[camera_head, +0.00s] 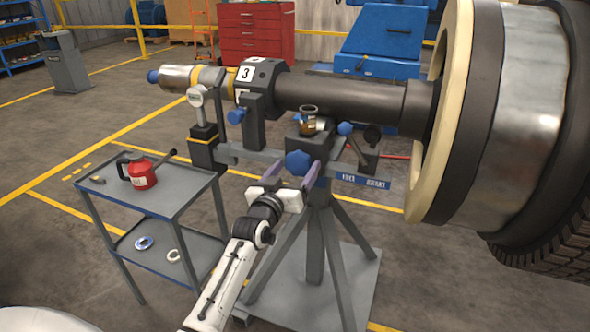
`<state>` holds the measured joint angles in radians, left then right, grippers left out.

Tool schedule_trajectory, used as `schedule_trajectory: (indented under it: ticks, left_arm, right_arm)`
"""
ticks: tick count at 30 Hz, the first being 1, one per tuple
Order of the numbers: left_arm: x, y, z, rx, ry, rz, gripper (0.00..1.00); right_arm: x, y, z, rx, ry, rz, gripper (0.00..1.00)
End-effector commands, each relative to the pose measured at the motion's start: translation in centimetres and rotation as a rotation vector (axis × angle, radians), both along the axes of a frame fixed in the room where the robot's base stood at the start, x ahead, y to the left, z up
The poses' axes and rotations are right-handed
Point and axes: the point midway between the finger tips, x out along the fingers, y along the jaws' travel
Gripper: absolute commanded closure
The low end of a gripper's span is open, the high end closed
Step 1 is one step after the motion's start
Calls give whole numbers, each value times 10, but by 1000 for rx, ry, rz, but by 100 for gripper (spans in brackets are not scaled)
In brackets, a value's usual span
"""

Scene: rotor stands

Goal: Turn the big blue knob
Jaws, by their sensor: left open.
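The big blue knob (298,162) sits on the front of the rotor stand (316,230), below the dark shaft. My left gripper (294,170) reaches up to it from below. Its two fingers are open, one to the left of the knob and one to the right. I cannot tell whether either finger touches the knob. My right gripper is not in view.
Smaller blue knobs (236,116) and (345,128) sit nearby on the stand. The shaft (340,98) and a large wheel assembly (475,120) fill the upper right. A grey cart (185,190) with a red oil can (141,172) stands at left.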

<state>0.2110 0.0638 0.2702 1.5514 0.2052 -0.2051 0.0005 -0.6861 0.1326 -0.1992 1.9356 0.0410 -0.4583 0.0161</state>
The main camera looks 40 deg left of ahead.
Motion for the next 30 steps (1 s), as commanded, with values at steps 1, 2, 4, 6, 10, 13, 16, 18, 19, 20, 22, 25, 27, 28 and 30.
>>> schedule_trajectory:
  ticks: [1,2,4,6,10,13,16,18,19,20,22,25,27,28,30]
  left_arm:
    - [0,0,0,0,0,0,26]
    - [0,0,0,0,0,0,26]
    - [0,0,0,0,0,0,38]
    - [0,0,0,0,0,0,50]
    - [0,0,0,0,0,0,67]
    - [0,0,0,3,1,0,67]
    - [-1,0,0,17,5,0,67]
    - [0,0,1,36,10,0,67]
    - [-1,0,1,46,12,0,67]
    - [0,0,1,58,16,0,67]
    - [-1,0,2,93,23,0,67]
    - [-1,0,2,159,39,0,67]
    - [0,0,2,213,53,0,67]
    - [0,0,2,238,59,-1,67]
    - [0,0,3,295,72,-1,67]
  right_arm:
    - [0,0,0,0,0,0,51]
    - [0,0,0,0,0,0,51]
    - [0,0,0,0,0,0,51]
    - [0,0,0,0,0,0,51]
    - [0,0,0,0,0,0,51]
    - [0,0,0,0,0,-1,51]
    - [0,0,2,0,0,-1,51]
    - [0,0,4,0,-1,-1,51]
    - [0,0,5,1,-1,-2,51]
    - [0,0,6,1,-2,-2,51]
    - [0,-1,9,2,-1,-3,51]
    - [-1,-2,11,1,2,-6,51]
    - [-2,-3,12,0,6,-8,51]
    - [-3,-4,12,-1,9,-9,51]
    - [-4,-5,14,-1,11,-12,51]
